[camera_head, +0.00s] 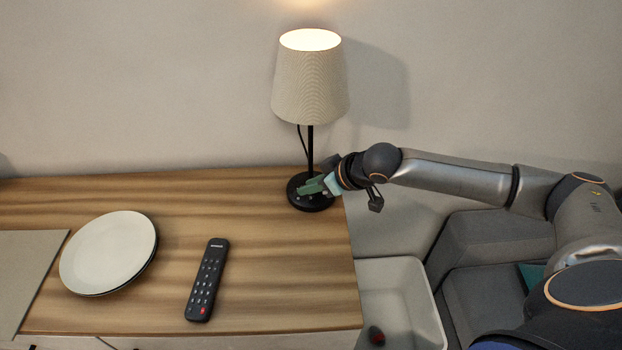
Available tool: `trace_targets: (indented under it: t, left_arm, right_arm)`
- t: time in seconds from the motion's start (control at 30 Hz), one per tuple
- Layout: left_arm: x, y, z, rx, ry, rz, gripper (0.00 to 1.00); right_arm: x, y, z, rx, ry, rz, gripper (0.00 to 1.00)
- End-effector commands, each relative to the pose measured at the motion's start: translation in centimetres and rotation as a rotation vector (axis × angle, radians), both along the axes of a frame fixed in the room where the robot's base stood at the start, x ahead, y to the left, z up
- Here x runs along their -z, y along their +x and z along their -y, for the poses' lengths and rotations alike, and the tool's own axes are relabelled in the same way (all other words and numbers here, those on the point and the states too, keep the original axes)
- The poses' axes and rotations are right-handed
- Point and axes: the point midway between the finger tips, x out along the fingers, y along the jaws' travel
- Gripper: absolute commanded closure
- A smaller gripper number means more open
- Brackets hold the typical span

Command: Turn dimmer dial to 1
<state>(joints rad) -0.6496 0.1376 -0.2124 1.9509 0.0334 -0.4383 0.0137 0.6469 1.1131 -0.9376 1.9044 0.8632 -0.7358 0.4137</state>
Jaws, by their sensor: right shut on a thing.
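The lamp (311,84) stands upright near the back right corner of the wooden table, with a pale shade that is lit, a thin black stem and a round black base (311,204). My right gripper (312,187) reaches in from the right, and its green fingertips are at the top of the lamp base, in front of the stem. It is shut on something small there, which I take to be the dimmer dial. The fingers hide the dial, so its setting cannot be read. My left gripper is not in view.
A black remote (207,280) and a pale round plate (108,252) lie on the wooden table (262,270). A grey mat (28,270) is at the left. Right of the table are a white bin (400,285) with a dark red thing inside and a grey sofa (490,237).

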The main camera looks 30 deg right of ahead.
Motion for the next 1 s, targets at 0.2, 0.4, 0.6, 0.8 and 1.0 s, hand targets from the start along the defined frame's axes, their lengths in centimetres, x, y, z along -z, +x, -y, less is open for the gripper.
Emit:
trace_targets:
  t: [0.2,0.4,0.6,0.8,1.0]
  left_arm:
    - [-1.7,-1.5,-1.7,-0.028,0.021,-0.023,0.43]
    - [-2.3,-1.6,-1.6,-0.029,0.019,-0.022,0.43]
    - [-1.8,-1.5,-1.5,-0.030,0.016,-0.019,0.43]
    - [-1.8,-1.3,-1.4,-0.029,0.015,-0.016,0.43]
    - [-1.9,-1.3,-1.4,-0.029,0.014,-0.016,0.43]
  right_arm:
    - [-0.3,-0.1,0.2,-0.112,0.003,-0.011,1.00]
    - [0.1,0.1,0.4,-0.200,0.002,-0.006,1.00]
    - [0.4,0.1,0.5,-0.280,0.001,-0.007,1.00]
    - [0.3,0.2,0.5,-0.317,0.003,-0.002,1.00]
    - [0.2,0.1,0.5,-0.319,0.004,-0.003,1.00]
